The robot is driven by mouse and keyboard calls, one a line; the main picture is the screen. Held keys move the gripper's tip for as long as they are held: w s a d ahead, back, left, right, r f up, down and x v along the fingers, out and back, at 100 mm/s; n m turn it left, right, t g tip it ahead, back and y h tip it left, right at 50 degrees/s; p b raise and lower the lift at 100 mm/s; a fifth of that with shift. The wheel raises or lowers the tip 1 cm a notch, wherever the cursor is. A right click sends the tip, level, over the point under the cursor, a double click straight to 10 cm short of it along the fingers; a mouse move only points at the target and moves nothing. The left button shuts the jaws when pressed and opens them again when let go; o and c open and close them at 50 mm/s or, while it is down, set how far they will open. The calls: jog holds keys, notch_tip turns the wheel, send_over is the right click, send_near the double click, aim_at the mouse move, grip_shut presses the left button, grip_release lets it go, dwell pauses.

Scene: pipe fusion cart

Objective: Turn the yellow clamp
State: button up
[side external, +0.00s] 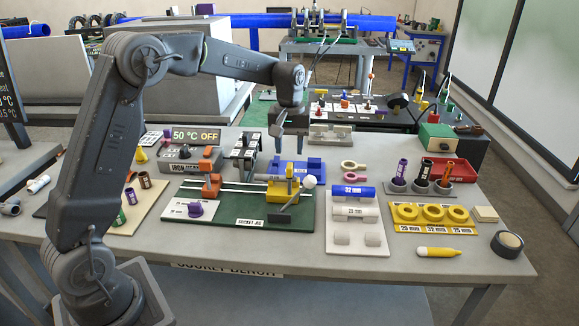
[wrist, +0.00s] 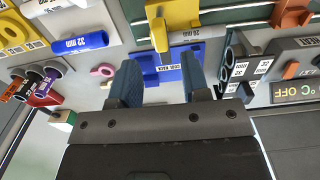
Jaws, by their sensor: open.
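The yellow clamp (side external: 283,193) stands on the right part of the green socket jig board (side external: 240,214), with a grey bar across its top and a white ball-like knob beside it. In the wrist view the yellow clamp (wrist: 174,22) is at the top centre, beyond my fingertips. My gripper (side external: 290,150) points down, open and empty, above and behind the clamp, near the blue rack (side external: 312,165). In the wrist view my gripper (wrist: 162,80) shows its two blue-grey fingers wide apart, with the blue rack (wrist: 160,72) between and beyond them. I see no contact with the clamp.
A blue pipe (side external: 353,192) and white pipe (side external: 354,211) lie on a white rack to the right. Yellow rings (side external: 432,212) and upright fittings (side external: 421,175) are further right. The bench front is mostly clear.

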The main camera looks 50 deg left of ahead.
aim_at(290, 165)
notch_tip(290, 165, down, 6)
jog(key=shift+f, duration=0.15)
dwell(0.3)
grip_shut()
